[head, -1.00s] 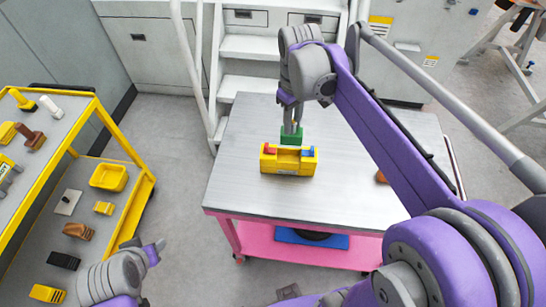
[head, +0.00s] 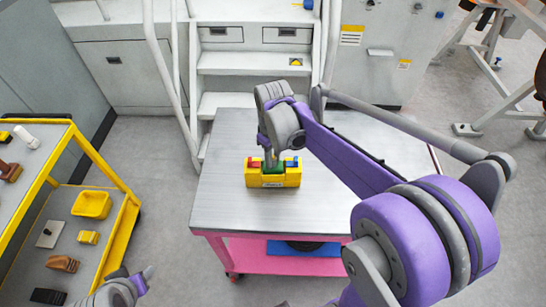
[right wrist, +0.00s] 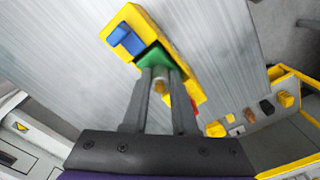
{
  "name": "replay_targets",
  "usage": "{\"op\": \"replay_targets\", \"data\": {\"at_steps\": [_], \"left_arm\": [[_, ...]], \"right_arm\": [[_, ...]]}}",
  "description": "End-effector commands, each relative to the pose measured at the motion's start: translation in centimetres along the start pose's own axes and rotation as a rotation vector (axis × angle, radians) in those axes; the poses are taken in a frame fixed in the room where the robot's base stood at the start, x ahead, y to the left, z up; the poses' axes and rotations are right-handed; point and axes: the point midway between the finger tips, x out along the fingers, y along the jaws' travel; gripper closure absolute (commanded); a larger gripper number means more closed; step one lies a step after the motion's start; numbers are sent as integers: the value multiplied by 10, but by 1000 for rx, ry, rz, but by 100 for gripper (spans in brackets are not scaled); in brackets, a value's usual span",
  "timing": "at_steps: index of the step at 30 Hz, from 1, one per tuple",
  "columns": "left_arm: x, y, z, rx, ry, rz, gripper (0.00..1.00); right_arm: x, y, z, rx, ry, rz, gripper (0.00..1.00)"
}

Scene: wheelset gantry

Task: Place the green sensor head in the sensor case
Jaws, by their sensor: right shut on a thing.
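The yellow sensor case (head: 272,182) stands on the metal-topped table, with a red block (head: 254,162) at its left end and a blue block (head: 291,161) at its right end. My right gripper (head: 271,160) is shut on the green sensor head (head: 279,167), which is at the case's middle gap between red and blue. The right wrist view shows the green head (right wrist: 154,57) between the fingertips, beside the blue block (right wrist: 124,38). Whether it is fully seated is hidden. My left gripper (head: 145,273) is at the lower left, away from the case; its jaw opening is unclear.
The table (head: 222,205) has a pink lower shelf (head: 255,258) and is clear around the case. A yellow-framed cart (head: 118,222) with a yellow bin (head: 92,204) and several small parts stands at left. White steps (head: 245,63) rise behind the table.

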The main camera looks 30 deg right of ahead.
Motion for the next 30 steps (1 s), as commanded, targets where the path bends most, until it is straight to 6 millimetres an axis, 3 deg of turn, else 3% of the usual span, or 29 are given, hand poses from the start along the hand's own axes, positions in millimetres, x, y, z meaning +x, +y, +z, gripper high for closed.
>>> {"op": "replay_targets", "data": {"at_steps": [5,6,11,23,30], "left_arm": [[2,0,3,0,-3,0,50],[3,0,4,0,-3,0,50],[2,0,3,0,-3,0,50],[-1,0,-1,0,1,0,50],[-4,0,-6,0,6,0,50]], "right_arm": [[4,0,0,0,-1,0,100],[4,0,0,0,-1,0,72],[3,0,0,0,0,0,44],[-6,0,0,0,1,0,44],[-52,0,0,0,1,0,44]]}}
